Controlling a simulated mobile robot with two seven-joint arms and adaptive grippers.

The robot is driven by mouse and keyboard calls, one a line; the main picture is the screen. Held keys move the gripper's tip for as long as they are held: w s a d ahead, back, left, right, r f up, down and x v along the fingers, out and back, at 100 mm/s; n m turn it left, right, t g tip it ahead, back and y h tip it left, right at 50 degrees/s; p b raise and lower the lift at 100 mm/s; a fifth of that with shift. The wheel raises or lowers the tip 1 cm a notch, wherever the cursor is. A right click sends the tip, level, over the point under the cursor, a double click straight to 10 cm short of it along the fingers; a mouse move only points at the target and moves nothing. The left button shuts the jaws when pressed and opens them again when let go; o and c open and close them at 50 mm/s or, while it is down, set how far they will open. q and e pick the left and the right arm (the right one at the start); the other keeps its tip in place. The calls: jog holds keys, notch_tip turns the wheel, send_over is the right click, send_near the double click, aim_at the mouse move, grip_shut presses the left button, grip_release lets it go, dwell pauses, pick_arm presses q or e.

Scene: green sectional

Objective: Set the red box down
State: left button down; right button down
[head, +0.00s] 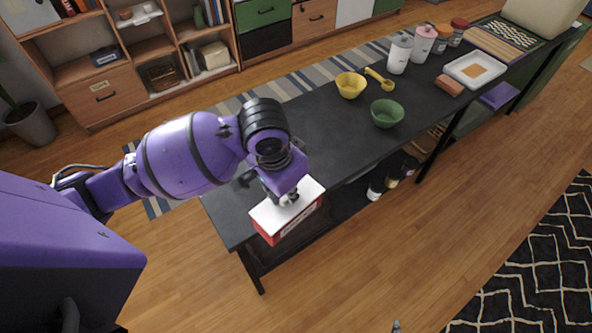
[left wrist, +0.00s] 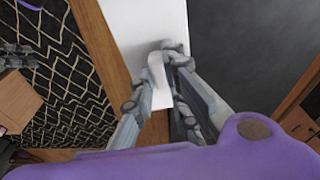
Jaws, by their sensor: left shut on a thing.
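The red box (head: 290,229) has a white top and is at the near left end of the black table (head: 330,125), over its front edge. My left gripper (head: 288,197) comes down on the box from above and is shut on it. In the left wrist view, the fingers (left wrist: 168,68) close on a white part of the box (left wrist: 145,22). I cannot tell whether the box's underside touches the table. A small grey tip (head: 396,326) at the bottom edge of the head view may belong to my right gripper.
A yellow bowl (head: 350,85), a yellow scoop (head: 380,78) and a green bowl (head: 387,113) stand mid-table. Canisters (head: 399,54), a white tray (head: 475,70) and a brown block (head: 449,85) are farther right. The tabletop between the box and the bowls is clear.

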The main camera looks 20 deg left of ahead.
pick_arm(q)
jog(key=w+d+r+m+g+h+b, duration=0.1)
jog(key=w+d+r+m, duration=0.5)
jog(key=m, duration=0.4)
jog(key=w+a+f+b, duration=0.1)
jog(key=w+a+f, duration=0.8)
jog(key=w+f, duration=0.2)
jog(key=shift+w+f+m+g+b, duration=0.2)
jog(key=shift+f+m+g+b, duration=0.1)
jog(key=shift+f+m, duration=0.15)
pick_arm(e)
jog(key=shift+s+d+f, duration=0.1)
jog(key=shift+d+f, duration=0.15)
jog(key=shift+f, duration=0.35)
jog(key=shift+s+d+f, duration=0.1)
jog(key=shift+d+f, duration=0.15)
jog(key=shift+f, duration=0.35)
pick_arm(q)
jog(key=shift+f, duration=0.1)
jog(key=c, duration=2.1)
grip_release()
jog(key=o, duration=0.4)
jog(key=shift+c, duration=0.2)
